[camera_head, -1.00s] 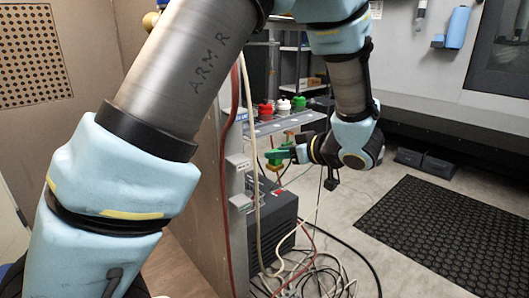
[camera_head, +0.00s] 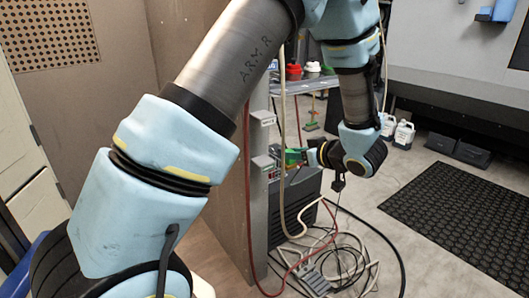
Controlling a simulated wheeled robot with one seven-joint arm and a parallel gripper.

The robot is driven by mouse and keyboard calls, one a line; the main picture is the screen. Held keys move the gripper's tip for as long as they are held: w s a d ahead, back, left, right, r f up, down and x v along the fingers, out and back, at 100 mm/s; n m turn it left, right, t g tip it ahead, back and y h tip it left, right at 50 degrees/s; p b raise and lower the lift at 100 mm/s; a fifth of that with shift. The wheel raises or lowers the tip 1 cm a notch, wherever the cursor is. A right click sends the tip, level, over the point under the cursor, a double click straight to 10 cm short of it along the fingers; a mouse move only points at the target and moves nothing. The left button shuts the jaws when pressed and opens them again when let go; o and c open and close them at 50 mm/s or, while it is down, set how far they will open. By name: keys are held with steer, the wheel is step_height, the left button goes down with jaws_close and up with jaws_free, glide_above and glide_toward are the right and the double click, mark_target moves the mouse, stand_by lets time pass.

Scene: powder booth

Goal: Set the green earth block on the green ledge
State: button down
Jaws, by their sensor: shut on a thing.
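My gripper (camera_head: 304,156) is right of centre, below the forearm, pointing left. It is shut on a small green block (camera_head: 293,156), which I take to be the green earth block. The block is in the air just right of the edge of a grey upright panel, and the jaws partly hide it. Two small pale ledges with labels, an upper one (camera_head: 263,118) and a lower one (camera_head: 262,162), stick out from the panel. The block looks near the lower one, but I cannot tell if they touch. I cannot clearly make out a green ledge.
Jars with a red lid (camera_head: 293,70) and a white lid (camera_head: 313,67) stand on a shelf behind. Tangled cables and hoses (camera_head: 335,262) lie on the floor. A black mat (camera_head: 460,215) is at the right.

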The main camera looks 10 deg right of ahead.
steer(key=w+a, duration=0.1)
steer(key=w, duration=0.2)
steer(key=w+a, duration=0.2)
steer(key=w, duration=0.2)
steer(key=w+a, duration=0.2)
steer(key=w, duration=0.2)
steer(key=shift+p, duration=0.35)
steer(key=shift+w+a, duration=0.35)
steer(key=shift+w, duration=0.1)
step_height(320, 180, down, 3)
steer(key=shift+d+r, duration=0.1)
steer(key=shift+r, duration=0.05)
steer(key=shift+f, duration=0.35)
steer(key=shift+f, duration=0.15)
steer(key=c, duration=0.6)
jaws_free()
